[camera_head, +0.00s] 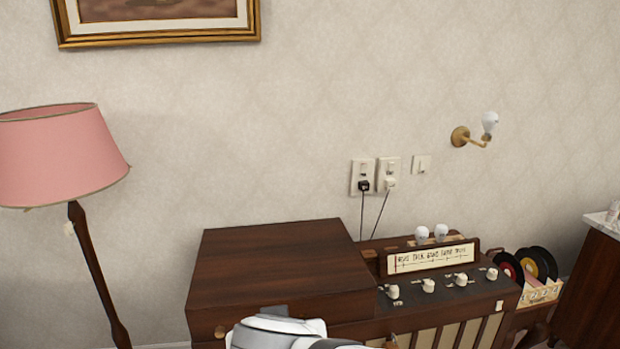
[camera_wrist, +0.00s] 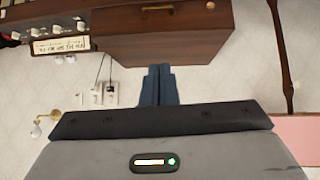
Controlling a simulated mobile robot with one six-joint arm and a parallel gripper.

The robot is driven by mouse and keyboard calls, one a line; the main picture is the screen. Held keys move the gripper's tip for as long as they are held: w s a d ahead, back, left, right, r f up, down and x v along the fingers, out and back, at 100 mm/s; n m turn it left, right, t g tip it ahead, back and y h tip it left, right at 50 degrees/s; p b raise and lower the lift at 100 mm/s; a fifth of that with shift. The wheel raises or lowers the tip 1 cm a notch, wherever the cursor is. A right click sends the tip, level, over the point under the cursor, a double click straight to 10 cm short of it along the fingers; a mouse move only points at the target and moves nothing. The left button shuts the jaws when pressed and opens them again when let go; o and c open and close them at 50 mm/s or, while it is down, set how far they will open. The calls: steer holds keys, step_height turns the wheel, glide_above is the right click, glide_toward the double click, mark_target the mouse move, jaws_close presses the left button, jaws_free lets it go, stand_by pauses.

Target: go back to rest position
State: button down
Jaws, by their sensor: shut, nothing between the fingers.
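My gripper (camera_wrist: 158,70) shows in the wrist view, its two dark blue fingers together with nothing between them. That view is upside down. The fingertips appear just in front of the brown wooden cabinet (camera_wrist: 165,45), with the patterned wall behind; I cannot tell the distance. In the head view, a white part of my arm shows at the bottom edge, in front of the cabinet (camera_head: 275,265). The fingers cannot be made out there.
A radio console (camera_head: 440,300) with several knobs adjoins the cabinet's right side. A pink-shaded floor lamp (camera_head: 60,155) stands at left. Records (camera_head: 540,262) sit in a holder at right. Two plugged cords run down from the wall sockets (camera_head: 375,175).

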steer(key=s+d+f+m+g, duration=0.1)
steer(key=d+f+g, duration=0.3)
steer(key=d, duration=0.6)
steer(key=d+f+m+g, duration=0.1)
steer(key=d+f+g, duration=0.2)
steer(key=d+f, duration=0.5)
step_height(320, 180, up, 8)
steer(key=d+p, duration=0.1)
steer(key=p, duration=0.3)
steer(key=shift+s+d+f+t+h, duration=0.2)
steer(key=shift+s+t+h, duration=0.1)
steer(key=shift+s+h, duration=0.1)
steer(key=shift+a, duration=0.1)
